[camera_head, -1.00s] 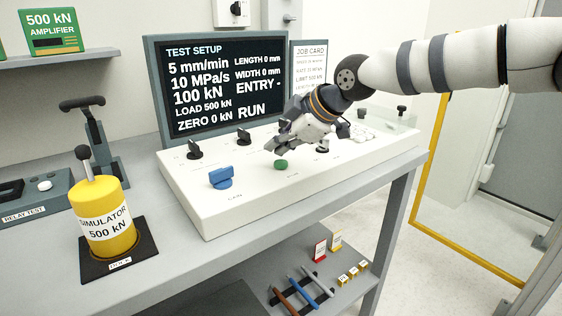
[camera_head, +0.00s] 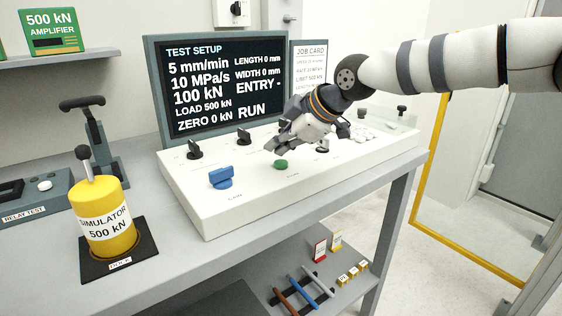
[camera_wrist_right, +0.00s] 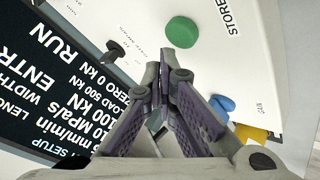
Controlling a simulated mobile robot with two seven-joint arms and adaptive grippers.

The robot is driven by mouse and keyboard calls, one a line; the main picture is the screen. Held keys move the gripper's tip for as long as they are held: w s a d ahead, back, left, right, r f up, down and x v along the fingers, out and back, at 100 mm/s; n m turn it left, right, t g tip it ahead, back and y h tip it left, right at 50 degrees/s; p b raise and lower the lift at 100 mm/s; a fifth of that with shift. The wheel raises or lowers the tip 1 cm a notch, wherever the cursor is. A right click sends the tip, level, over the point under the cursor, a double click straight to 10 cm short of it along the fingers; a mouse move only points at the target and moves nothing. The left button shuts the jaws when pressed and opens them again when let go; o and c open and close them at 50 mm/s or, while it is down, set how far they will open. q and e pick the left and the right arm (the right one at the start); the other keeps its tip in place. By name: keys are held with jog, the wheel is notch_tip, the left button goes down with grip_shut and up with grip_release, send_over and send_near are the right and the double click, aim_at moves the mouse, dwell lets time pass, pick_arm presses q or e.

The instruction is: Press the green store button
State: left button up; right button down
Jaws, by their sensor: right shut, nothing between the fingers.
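The green store button (camera_head: 281,164) is a round cap on the sloped white console (camera_head: 210,205). In the right wrist view the green button (camera_wrist_right: 182,31) lies beyond my fingertips, beside the word STORE. My right gripper (camera_head: 270,148) is shut and empty, just above and slightly left of the button in the head view. In the right wrist view the closed fingertips of my right gripper (camera_wrist_right: 164,68) show a gap from the button in the picture. I cannot tell the exact height above it. My left gripper is not in view.
A blue knob (camera_head: 221,177) and black knobs (camera_head: 194,149) stand on the console near the button. The test setup screen (camera_head: 218,85) rises behind it. A yellow simulator cylinder (camera_head: 103,217) stands at left. Rods and small blocks lie on the lower shelf (camera_head: 355,295).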

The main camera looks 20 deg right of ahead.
aim_at(280, 163)
jog(key=shift+f, duration=0.15)
jog(key=shift+f, duration=0.3)
jog(key=shift+f, duration=0.55)
dwell(0.9)
jog(key=shift+r, duration=1)
jog(key=shift+r, duration=2.5)
